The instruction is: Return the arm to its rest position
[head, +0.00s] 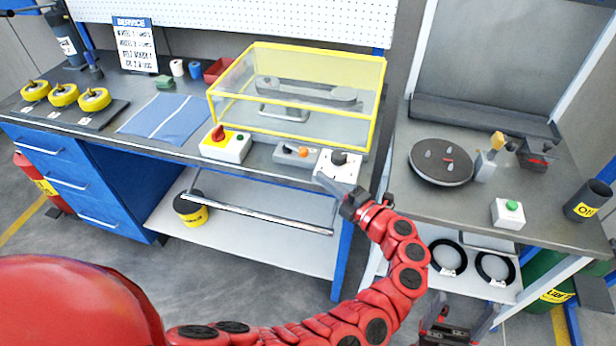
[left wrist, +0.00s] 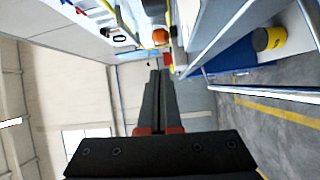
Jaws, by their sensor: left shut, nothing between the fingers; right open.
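My left arm comes in from the bottom left and reaches to the front edge of the blue workbench. Its gripper (head: 328,182) is shut and empty, just in front of a white box with a black knob (head: 338,166). Whether it touches the box I cannot tell. In the left wrist view the dark fingers (left wrist: 158,75) lie together with nothing between them. My right gripper (head: 445,328) shows partly at the bottom edge, low in front of the right-hand table, open and apart from other things.
A yellow-framed clear guard (head: 375,95) stands on the bench behind the left gripper. A red-knob switch box (head: 226,144) is to its left. A round dark turntable (head: 440,162) and a green-button box (head: 508,213) are on the right table. A metal rail (head: 262,214) runs below the bench top.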

